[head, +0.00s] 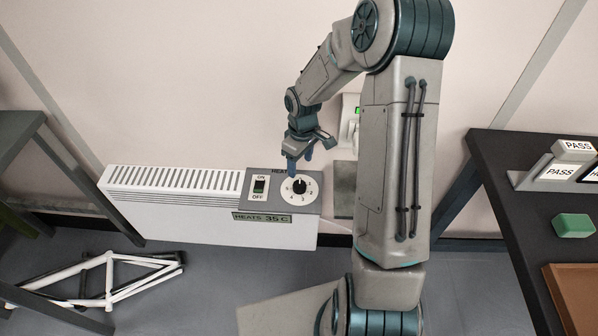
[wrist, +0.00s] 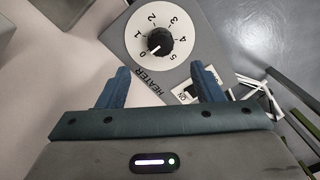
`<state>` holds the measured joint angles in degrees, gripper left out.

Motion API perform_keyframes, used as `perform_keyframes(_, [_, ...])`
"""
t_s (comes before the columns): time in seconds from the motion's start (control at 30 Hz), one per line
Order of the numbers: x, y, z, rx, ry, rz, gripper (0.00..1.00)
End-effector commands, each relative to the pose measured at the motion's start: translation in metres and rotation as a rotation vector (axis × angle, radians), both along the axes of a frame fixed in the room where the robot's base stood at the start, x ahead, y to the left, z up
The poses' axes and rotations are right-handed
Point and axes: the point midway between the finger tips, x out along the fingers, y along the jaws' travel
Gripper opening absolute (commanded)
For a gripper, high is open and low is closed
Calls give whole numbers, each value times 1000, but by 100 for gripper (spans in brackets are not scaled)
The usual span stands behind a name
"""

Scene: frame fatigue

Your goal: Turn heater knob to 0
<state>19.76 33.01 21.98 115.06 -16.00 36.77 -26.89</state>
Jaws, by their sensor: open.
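The heater knob (head: 299,186) is a black knob on a white dial on the heater's grey top panel, numbered 0 to 5. In the wrist view the knob (wrist: 159,42) is beyond my fingertips, and its white mark points lower left, close to the 0. My gripper (head: 299,162) is above and behind the knob in the head view. In the wrist view my gripper (wrist: 160,74) has its two blue fingers wide apart with nothing between them. The fingers do not touch the knob there. The white heater (head: 215,222) stands by the wall.
A bicycle frame (head: 105,275) lies on the floor at left. A dark table (head: 500,150) with PASS signs stands at right.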

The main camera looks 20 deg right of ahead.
Motion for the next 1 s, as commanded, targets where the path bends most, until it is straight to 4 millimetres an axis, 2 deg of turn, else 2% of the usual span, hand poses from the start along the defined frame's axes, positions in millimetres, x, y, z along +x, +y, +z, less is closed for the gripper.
perform_keyframes(0.03, [1, -1, 13, 0, -4, -2, 60])
perform_keyframes(0.1, [2, -1, 26, 0, -4, -1, 60])
perform_keyframes(0.3, [2, -2, 47, 0, -1, 1, 60])
perform_keyframes(0.87, [2, -2, 50, 1, -1, 1, 60])
perform_keyframes(1.0, [-1, -2, 59, -9, -5, -8, 60])
